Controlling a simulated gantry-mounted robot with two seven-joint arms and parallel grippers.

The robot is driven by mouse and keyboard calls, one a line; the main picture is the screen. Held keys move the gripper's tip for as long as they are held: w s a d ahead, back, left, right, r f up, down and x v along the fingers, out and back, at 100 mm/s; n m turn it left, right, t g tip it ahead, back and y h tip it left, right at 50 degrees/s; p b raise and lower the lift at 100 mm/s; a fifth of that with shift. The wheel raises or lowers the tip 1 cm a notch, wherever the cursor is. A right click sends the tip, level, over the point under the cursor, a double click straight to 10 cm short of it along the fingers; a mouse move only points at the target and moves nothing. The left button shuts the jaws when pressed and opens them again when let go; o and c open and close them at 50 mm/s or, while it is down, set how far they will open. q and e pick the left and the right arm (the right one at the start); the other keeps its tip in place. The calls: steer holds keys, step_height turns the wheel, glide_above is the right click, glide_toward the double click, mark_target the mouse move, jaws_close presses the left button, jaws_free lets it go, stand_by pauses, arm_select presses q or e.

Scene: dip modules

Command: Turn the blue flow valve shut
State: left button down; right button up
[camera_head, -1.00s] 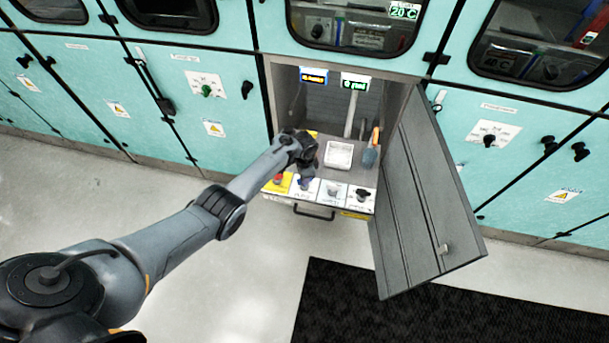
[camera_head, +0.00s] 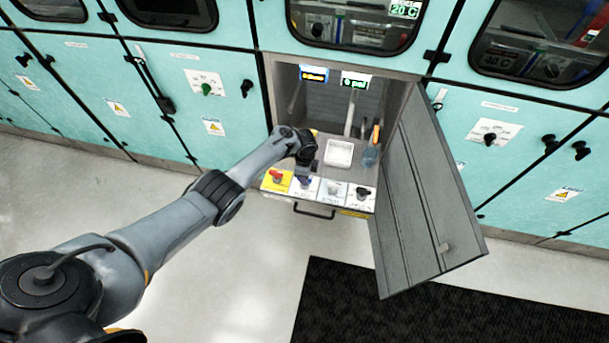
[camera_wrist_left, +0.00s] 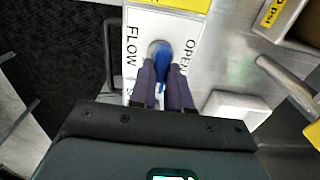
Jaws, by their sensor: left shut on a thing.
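The blue flow valve (camera_wrist_left: 163,62) is a blue handle on a white panel (camera_wrist_left: 142,30) marked FLOW and OPEN in the left wrist view. My left gripper (camera_wrist_left: 164,70) is shut on the handle, with one finger on each side of it. Another word on the panel is mostly hidden by the gripper. In the head view, the left gripper (camera_head: 305,178) reaches down to the front row of valve panels, and only a little blue shows beneath it. My right gripper is not in view.
A red valve (camera_head: 276,176) on a yellow panel stands left of the gripper. A black knob (camera_head: 362,192) is at the right end. A white tray (camera_head: 339,153) and an orange-topped bottle (camera_head: 372,147) lie behind. The open cabinet door (camera_head: 420,200) stands at the right.

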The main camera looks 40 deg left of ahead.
arm_select(q)
steer(key=c, duration=1.1)
jaws_free()
steer(key=shift+r+p, duration=0.35)
steer(key=shift+r, duration=0.2)
step_height(320, 180, up, 10)
steer(key=p, duration=0.4)
steer(key=shift+f+p, duration=0.2)
steer(key=shift+p, duration=0.1)
